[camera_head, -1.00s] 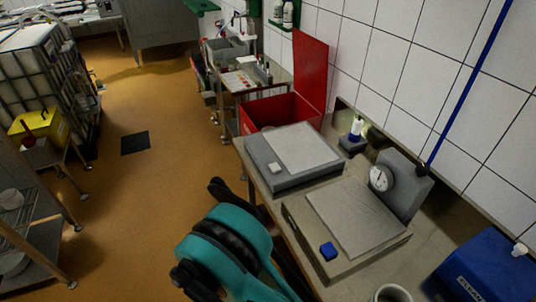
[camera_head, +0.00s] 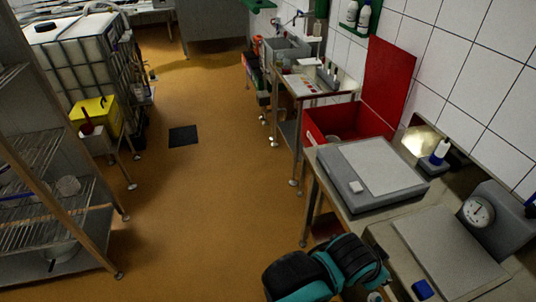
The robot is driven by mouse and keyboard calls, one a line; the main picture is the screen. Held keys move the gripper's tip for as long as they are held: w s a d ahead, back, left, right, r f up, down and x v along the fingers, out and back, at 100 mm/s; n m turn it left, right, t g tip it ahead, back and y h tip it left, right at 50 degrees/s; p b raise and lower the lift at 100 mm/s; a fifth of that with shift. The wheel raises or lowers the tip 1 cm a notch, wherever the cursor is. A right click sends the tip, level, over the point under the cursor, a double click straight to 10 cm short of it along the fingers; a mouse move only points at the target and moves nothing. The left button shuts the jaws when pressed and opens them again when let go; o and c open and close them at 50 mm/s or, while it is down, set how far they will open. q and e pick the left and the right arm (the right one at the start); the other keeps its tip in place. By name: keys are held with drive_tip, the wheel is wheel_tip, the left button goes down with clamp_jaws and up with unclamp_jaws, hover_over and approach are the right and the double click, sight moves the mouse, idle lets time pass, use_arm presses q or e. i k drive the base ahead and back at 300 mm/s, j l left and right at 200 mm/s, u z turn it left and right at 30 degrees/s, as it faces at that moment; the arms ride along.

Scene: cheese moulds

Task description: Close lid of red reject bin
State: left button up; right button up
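The red reject bin (camera_head: 318,122) stands on the floor side of the wall, just beyond the near steel bench. Its red lid (camera_head: 388,82) is open and stands nearly upright at the bin's right side, near the tiled wall. A small pale round thing shows inside the bin; I cannot tell what it is. A teal and black arm of mine shows at the bottom centre, well short of the bin and apart from it. Neither of my grippers can be made out in this view.
A grey scale (camera_head: 375,174) sits on the near bench, between my arm and the bin. Open orange floor (camera_head: 215,190) lies left of the bench.

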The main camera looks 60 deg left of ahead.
sight(390, 68)
drive_tip(key=k+j+u, duration=0.2)
drive_tip(key=j, duration=0.5)
drive_tip(key=k+j+u, duration=0.2)
drive_tip(key=j, duration=0.55)
drive_tip(key=j+u, duration=0.25)
drive_tip(key=j, duration=0.5)
drive_tip(key=i+j, duration=0.1)
drive_tip(key=j, duration=0.5)
